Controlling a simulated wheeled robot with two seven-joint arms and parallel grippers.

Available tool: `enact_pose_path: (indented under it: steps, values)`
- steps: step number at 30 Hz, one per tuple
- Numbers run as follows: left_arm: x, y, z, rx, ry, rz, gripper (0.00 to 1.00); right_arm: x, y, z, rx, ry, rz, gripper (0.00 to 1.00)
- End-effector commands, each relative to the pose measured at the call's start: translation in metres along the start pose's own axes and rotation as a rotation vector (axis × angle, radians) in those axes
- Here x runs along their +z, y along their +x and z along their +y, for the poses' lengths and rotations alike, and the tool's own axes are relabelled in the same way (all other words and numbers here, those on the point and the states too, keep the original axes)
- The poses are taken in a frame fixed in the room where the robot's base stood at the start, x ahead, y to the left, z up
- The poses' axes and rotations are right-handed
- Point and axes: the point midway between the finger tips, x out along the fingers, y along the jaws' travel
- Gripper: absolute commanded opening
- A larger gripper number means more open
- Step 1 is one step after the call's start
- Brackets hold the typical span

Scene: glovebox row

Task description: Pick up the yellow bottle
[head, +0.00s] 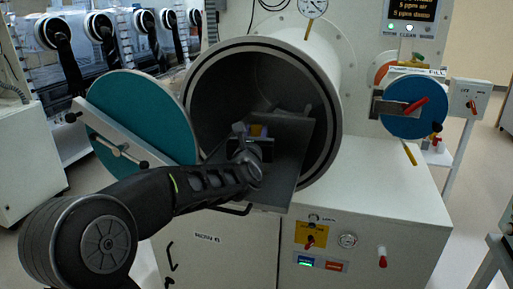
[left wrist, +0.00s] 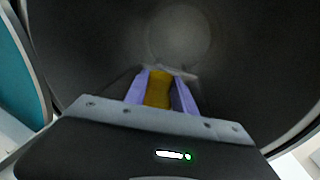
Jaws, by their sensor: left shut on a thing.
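The yellow bottle (left wrist: 159,90) shows in the left wrist view between the two purple fingers of my left gripper (left wrist: 161,88). The fingers press on it from both sides. In the head view only a small yellow patch of the bottle (head: 257,130) shows beyond my left gripper (head: 255,133); the wrist hides the rest. The gripper is at the mouth of the round chamber, over the grey sliding tray (head: 285,165). I cannot tell whether the bottle touches the tray. My right gripper is not in view.
The round chamber (head: 335,110) is open, its teal door (head: 145,115) swung out to the left, close to my left arm. Gloveboxes with black gloves (head: 68,60) stand at the back left.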

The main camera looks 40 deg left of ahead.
Motion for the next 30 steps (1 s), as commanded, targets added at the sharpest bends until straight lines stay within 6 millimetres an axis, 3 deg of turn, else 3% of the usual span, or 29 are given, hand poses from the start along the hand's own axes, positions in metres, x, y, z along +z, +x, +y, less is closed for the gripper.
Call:
enact_pose_path:
  steps: [11,16,24,30]
  values:
    - [0.006,0.000,0.000,0.001,-0.002,-0.002,0.00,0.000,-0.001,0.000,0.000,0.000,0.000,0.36]
    - [0.029,0.000,0.000,0.000,-0.002,-0.006,0.00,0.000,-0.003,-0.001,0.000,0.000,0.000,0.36]
    - [0.082,0.000,-0.001,-0.001,-0.003,-0.004,0.00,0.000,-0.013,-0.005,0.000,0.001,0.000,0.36]
    - [0.100,0.000,0.000,0.000,-0.001,-0.001,0.00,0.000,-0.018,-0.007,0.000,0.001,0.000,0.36]
